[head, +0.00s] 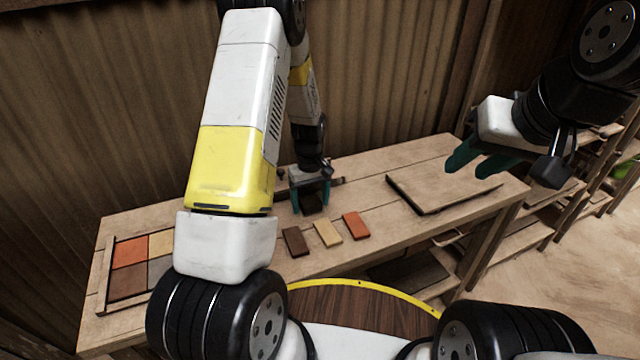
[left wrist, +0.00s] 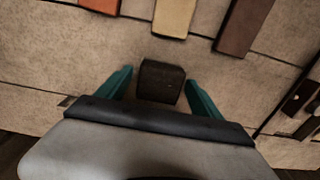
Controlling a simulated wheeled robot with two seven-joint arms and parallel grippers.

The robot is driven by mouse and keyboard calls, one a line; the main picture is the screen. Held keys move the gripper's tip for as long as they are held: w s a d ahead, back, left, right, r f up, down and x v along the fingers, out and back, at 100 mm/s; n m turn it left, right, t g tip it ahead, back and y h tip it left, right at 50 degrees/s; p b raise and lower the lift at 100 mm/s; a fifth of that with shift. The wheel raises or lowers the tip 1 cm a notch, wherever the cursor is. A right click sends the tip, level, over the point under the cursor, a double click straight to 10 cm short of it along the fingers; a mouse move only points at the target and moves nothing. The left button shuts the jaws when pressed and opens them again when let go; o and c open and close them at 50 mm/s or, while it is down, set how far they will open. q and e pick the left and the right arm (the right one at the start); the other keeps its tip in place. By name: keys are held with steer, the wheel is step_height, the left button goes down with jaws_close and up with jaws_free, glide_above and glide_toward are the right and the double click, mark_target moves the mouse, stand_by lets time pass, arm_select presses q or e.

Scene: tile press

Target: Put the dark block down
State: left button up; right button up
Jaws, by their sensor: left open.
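The dark block (left wrist: 161,81) sits on the table between the open fingers of my left gripper (left wrist: 160,92), with a gap on each side in the left wrist view. In the head view the dark block (head: 312,204) shows below and between the teal fingers of my left gripper (head: 311,197). My right gripper (head: 499,166) hangs in the air at the right, beyond the table's right part, its teal fingers apart and nothing seen between them.
On the table (head: 365,180), brown (head: 295,242), tan (head: 327,233) and orange (head: 356,225) tiles lie in front of the block. A framed tile tray (head: 108,270) is at left, partly hidden by my arm. A flat wooden board (head: 440,187) lies at right.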

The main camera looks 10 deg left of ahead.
arm_select(q)
step_height(320, 180, up, 12)
step_height(320, 180, up, 9)
steer(key=m+t, duration=0.1)
glide_above(311, 200)
steer(key=s, duration=0.4)
steer(key=s+d+r+m+t+h, duration=0.1)
steer(key=s+r+m+t, duration=0.1)
steer(key=s+r, duration=0.4)
steer(key=s+d+r+m+t+h, duration=0.1)
steer(key=s+r+m+t, duration=0.2)
steer(key=s+r, duration=0.4)
steer(key=s+m, duration=0.1)
steer(key=s, duration=0.6)
steer(key=shift+s, duration=0.2)
steer(key=shift+o, duration=0.4)
